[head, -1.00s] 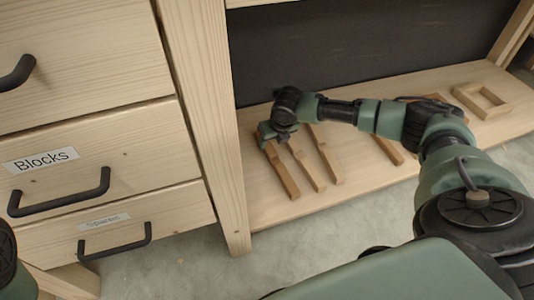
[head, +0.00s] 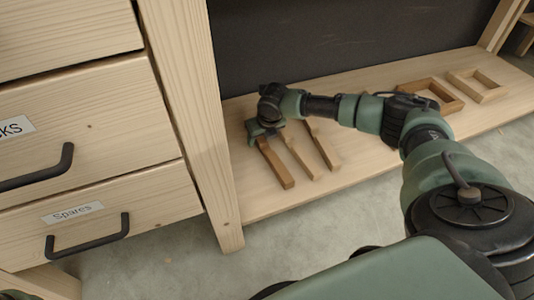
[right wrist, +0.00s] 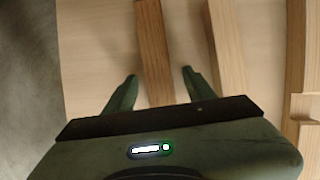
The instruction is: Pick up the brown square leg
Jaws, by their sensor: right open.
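The brown square leg (head: 275,163) is the leftmost of three bars lying on the low wooden shelf in the head view. My right gripper (head: 262,131) is over its far end. In the right wrist view the leg (right wrist: 154,45) runs between the two fingertips of my open right gripper (right wrist: 159,76), with a gap on either side. The leg's near part in that view is hidden behind the gripper body. My left gripper is not in view.
A lighter leg (head: 301,156) and another brown one (head: 322,145) lie just right of it. A wooden post (head: 203,145) and drawers (head: 95,145) stand at left.

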